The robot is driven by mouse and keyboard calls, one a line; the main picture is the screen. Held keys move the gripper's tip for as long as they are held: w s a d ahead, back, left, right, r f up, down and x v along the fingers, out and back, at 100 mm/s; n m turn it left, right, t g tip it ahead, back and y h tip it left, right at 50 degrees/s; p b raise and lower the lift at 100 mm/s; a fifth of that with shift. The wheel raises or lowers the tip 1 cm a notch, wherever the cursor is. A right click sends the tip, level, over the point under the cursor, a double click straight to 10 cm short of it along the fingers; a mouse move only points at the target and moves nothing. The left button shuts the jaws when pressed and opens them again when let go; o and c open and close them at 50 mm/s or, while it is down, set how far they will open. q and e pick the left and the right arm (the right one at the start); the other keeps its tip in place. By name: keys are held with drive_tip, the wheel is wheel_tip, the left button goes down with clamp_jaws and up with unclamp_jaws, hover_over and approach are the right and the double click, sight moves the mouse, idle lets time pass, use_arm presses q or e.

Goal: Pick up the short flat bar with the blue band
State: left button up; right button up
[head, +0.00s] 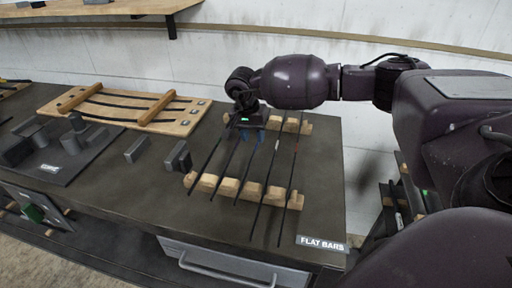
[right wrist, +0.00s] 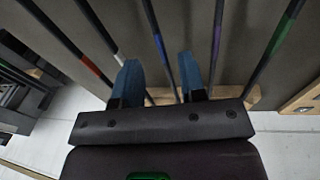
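Several dark flat bars lie side by side across two notched wooden rails on the bench. The bar with the blue band (right wrist: 158,42) is the middle one in the right wrist view, between a white-banded and a purple-banded bar. In the head view its dark length (head: 246,170) runs toward the front rail; its band is hidden by my gripper. My right gripper (right wrist: 160,80) is open, its blue fingers on either side of the blue-banded bar's line, with nothing held. In the head view the right gripper (head: 253,135) is over the bars near the back rail. My left gripper is out of view.
Neighbouring bars carry red (right wrist: 90,67), white (right wrist: 118,58), purple (right wrist: 216,40) and green (right wrist: 280,36) bands, close beside the fingers. The front rail (head: 207,180) is notched wood. A FLAT BARS label (head: 321,243) marks the bench edge. Metal blocks (head: 178,157) stand to the left.

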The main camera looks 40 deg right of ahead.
drive_tip(key=f, duration=0.3)
drive_tip(key=shift+d+f, duration=0.15)
drive_tip(key=shift+d, duration=0.25)
drive_tip(key=shift+c, duration=0.5)
clamp_jaws()
